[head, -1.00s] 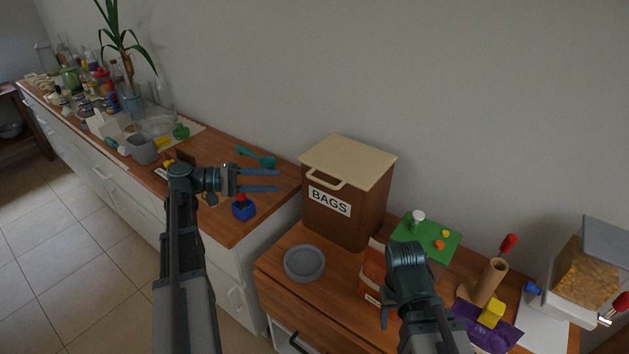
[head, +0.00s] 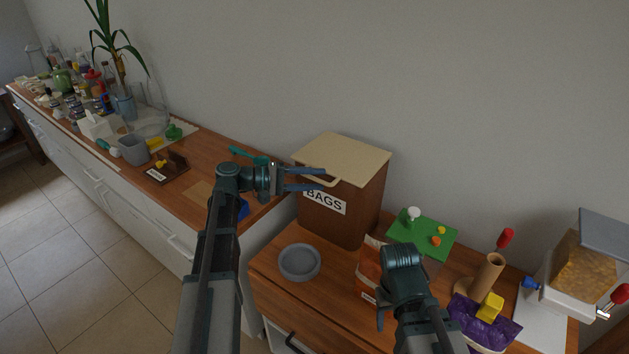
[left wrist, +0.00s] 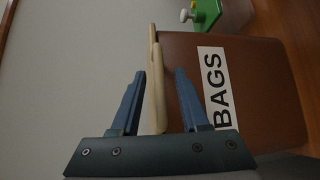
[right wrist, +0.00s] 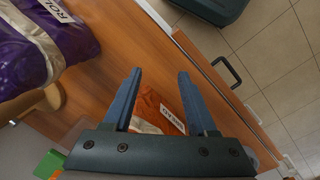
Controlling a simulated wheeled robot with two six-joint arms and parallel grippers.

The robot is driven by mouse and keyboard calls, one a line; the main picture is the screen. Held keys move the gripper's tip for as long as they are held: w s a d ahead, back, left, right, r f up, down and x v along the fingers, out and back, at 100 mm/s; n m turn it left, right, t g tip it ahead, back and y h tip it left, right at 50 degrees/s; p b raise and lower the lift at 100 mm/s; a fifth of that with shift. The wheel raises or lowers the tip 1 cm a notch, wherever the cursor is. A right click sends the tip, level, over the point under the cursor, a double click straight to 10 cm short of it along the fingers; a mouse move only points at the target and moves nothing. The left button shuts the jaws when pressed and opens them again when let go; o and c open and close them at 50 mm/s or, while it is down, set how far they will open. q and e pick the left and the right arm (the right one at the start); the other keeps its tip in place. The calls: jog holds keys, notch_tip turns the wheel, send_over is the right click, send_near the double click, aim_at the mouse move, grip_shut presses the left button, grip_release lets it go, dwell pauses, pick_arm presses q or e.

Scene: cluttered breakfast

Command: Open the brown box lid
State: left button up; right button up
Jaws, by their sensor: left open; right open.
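The brown box (head: 350,212) stands on the right counter against the wall, with a "BAGS" label on its front. Its cream lid (head: 343,158) lies flat and closed on top, with a loop handle (head: 318,178) jutting from the front edge. My left gripper (head: 324,179) is open at the handle. In the left wrist view the handle (left wrist: 158,95) extends between the two open fingers, apart from the left one; contact with the right one is unclear. My right gripper (right wrist: 160,85) is open and empty above the counter, near an orange bag (right wrist: 158,112).
A grey bowl (head: 299,262) sits in front of the box. A green-topped box (head: 424,235), a wooden holder (head: 483,275), a purple bag (head: 484,325) and a cereal dispenser (head: 582,270) crowd the right. A gap separates the two counters.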

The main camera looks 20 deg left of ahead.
pick_arm(q)
jog(key=shift+w+d, duration=0.1)
jog(key=shift+d, duration=0.1)
grip_shut()
dwell(1.4)
